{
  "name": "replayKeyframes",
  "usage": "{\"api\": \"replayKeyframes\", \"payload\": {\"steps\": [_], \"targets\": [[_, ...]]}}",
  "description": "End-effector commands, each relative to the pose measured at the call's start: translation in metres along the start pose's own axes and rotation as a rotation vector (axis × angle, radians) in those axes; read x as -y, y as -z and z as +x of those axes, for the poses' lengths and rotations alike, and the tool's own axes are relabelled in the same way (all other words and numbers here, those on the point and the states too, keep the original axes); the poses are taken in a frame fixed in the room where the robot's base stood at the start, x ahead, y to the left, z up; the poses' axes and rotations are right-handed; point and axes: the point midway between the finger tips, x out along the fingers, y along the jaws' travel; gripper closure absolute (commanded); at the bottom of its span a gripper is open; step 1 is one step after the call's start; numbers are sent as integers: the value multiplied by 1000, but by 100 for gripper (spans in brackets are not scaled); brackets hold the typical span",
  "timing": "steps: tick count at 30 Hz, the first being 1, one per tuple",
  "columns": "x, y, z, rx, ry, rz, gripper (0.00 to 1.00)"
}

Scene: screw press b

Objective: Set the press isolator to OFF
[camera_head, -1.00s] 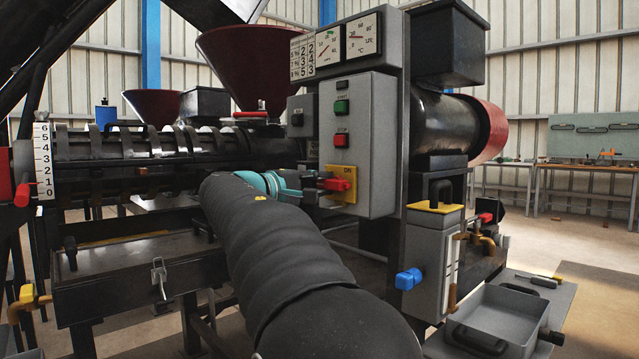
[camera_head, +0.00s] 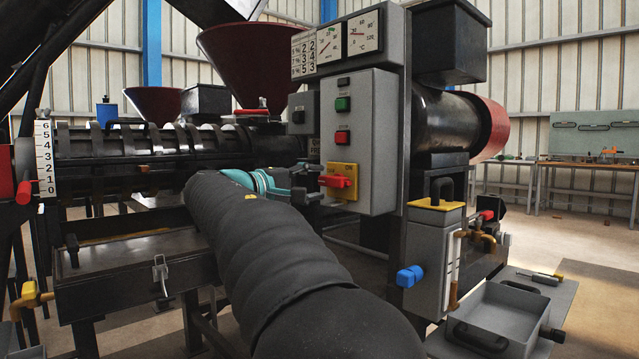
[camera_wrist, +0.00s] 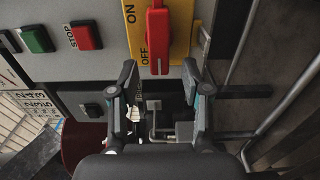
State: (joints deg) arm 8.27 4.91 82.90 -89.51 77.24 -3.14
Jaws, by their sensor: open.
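The press isolator is a red handle (camera_head: 338,182) on a yellow plate (camera_head: 345,169), low on the grey control box. The handle lies level across the plate in the head view. In the wrist view the handle (camera_wrist: 157,35) runs up and down the picture, its narrow end beside the printed OFF; ON is printed nearer the top. My gripper (camera_head: 305,182) is open and empty, just left of the handle in the head view. In the wrist view my gripper's tips (camera_wrist: 160,76) stand either side of the handle's end, apart from it.
The grey control box (camera_head: 372,140) carries a green button (camera_head: 342,104) and a red stop button (camera_head: 342,138) above the isolator. A smaller grey box (camera_head: 301,113) is at its left. The dark press barrel (camera_head: 110,150) lies behind my arm. A grey tray (camera_head: 500,320) sits at lower right.

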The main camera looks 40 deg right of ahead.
Motion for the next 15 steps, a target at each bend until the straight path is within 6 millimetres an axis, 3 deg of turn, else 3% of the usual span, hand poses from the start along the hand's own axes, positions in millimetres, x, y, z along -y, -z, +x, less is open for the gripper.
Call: {"api": "replayKeyframes", "payload": {"steps": [9, 15], "targets": [[0, 1, -64, -5, 0, -1, 52], [0, 1, -87, -3, 0, 0, 52]]}}
